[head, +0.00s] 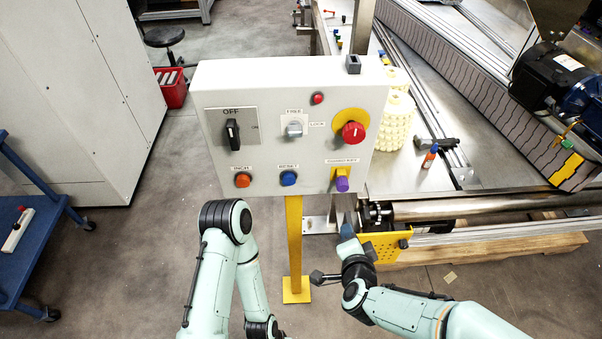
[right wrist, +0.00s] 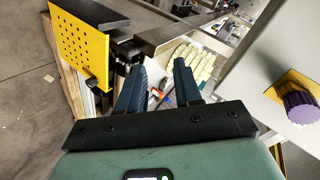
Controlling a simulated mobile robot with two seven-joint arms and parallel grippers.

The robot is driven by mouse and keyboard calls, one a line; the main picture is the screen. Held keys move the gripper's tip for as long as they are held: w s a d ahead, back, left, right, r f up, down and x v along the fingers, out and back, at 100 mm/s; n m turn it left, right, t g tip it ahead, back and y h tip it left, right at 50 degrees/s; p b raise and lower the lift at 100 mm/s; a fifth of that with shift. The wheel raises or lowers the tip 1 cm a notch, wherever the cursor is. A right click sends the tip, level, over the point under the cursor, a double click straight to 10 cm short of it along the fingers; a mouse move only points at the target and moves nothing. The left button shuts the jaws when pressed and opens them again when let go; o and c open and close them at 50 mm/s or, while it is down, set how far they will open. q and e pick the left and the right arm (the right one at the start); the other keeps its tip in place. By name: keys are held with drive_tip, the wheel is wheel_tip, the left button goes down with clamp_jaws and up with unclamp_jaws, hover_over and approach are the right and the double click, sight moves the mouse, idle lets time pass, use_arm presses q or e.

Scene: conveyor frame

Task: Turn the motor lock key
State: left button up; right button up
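A white control box (head: 262,105) stands on a yellow post. Near its middle is a silver switch (head: 294,129) between the labels FREE and LOCK; I cannot tell whether this is a key. At its lower right is a purple knob (head: 342,184) on a yellow plate, its label too small to read; it also shows at the right of the right wrist view (right wrist: 302,106). My right gripper (head: 347,231) is below the box, apart from these controls. Its two blue fingers stand apart and empty in the right wrist view (right wrist: 158,82). My left arm is below the box; its gripper is out of view.
The box also carries a black OFF switch (head: 232,134), a red mushroom button (head: 353,132), and orange and blue buttons. A yellow perforated plate (head: 385,246) and the conveyor roller (head: 480,207) are close to my right gripper. A blue cart (head: 35,225) stands left.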

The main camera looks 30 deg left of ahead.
drive_tip(key=s+a+r+m+t+y, duration=0.1)
drive_tip(key=a+r, duration=0.2)
drive_tip(key=r, duration=0.4)
drive_tip(key=s+a+r+m+t+y, duration=0.1)
drive_tip(key=a+r, duration=0.3)
drive_tip(key=r, duration=0.3)
drive_tip(key=m+t+y, duration=0.2)
drive_tip(key=m+t, duration=0.1)
approach(295, 136)
drive_tip(key=w, duration=0.1)
drive_tip(key=x, duration=0.8)
drive_tip(key=shift+s+a+p, duration=0.1)
drive_tip(key=shift+a+p, duration=0.15)
drive_tip(key=shift+p, duration=0.15)
clamp_jaws()
